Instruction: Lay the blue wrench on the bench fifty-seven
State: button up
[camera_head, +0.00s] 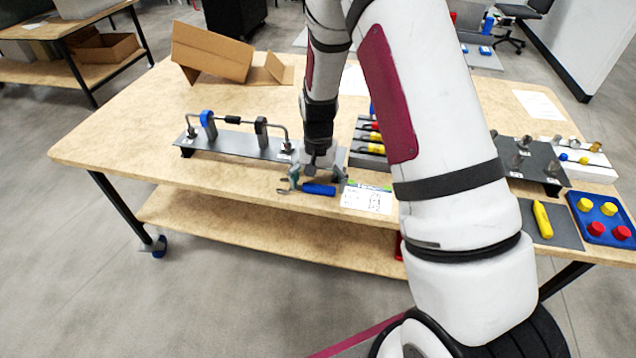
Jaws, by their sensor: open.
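The blue wrench (319,189) lies near the front edge of the wooden bench (110,142), just left of a printed label card. My gripper (314,183) is low over the bench at the wrench, with its fingers apart on either side of it. The gripper is open. The wrench's metal end shows only in part under the fingers, and I cannot tell whether the fingers touch it.
A dark fixture with a bent metal rod (235,141) stands left of my gripper. A tool holder with coloured handles (370,147) is just right. An open cardboard box (211,52) sits behind. A blue tray (603,212) is far right. The bench's left front is clear.

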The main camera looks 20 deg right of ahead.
jog(key=shift+r, duration=0.1)
notch_tip(320, 180, up, 12)
notch_tip(320, 180, up, 9)
jog(key=n+t, duration=0.1)
jog(key=n, duration=0.1)
send_over(318, 187)
jog(key=s+a, duration=0.2)
jog(key=s, duration=0.3)
jog(key=s+r+n+t, duration=0.1)
jog(key=s+r, duration=0.2)
jog(key=s, duration=0.5)
jog(key=s+a+r+n+t, duration=0.1)
jog(key=s+r+n, duration=0.1)
jog(key=s, duration=0.6)
jog(key=s+r+n, duration=0.2)
jog(key=s+r, duration=0.3)
jog(key=s, duration=0.3)
jog(key=shift+a+t, duration=0.4)
